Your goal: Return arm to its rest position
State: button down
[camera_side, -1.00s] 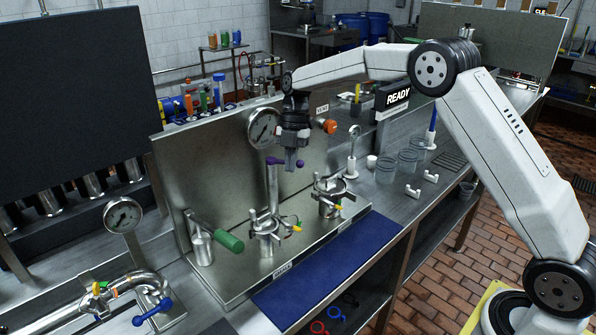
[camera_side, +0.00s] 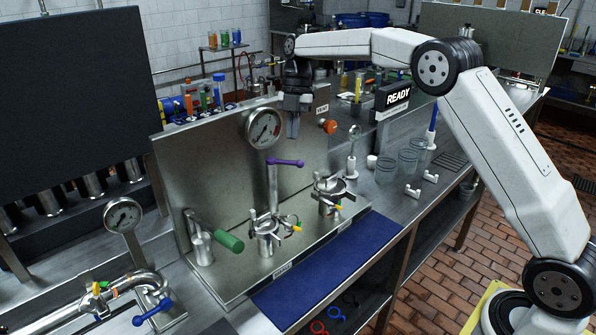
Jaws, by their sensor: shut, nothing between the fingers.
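My gripper (camera_side: 293,127) is shut and empty. It hangs pointing down in front of the steel back panel (camera_side: 185,165), above and to the right of the purple valve handle (camera_side: 285,162) and clear of it. The purple handle sits on top of an upright steel pipe in the middle of the steel stand. A pressure gauge (camera_side: 263,128) on the panel is just left of my gripper. An orange knob (camera_side: 328,127) is to its right.
A green-handled valve (camera_side: 229,241) stands at the left of the stand, and clamped pipe fittings (camera_side: 333,193) stand at the right. A blue mat (camera_side: 327,265) lies in front. Clear beakers (camera_side: 386,168) and a READY sign (camera_side: 391,99) are farther right.

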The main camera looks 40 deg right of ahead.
jog(key=s+f+m+t+h, duration=0.1)
jog(key=s+f+m, duration=0.3)
jog(key=s+m, duration=0.4)
jog(key=s+a+f+m+t+h, duration=0.1)
jog(key=s+f+m, duration=0.3)
jog(key=s+m, duration=0.4)
jog(key=s+a+f+m+t+h, duration=0.1)
jog(key=s+f+m+t, duration=0.1)
jog(key=s+f+m, duration=0.3)
jog(key=s+m, duration=0.3)
jog(key=s, duration=0.3)
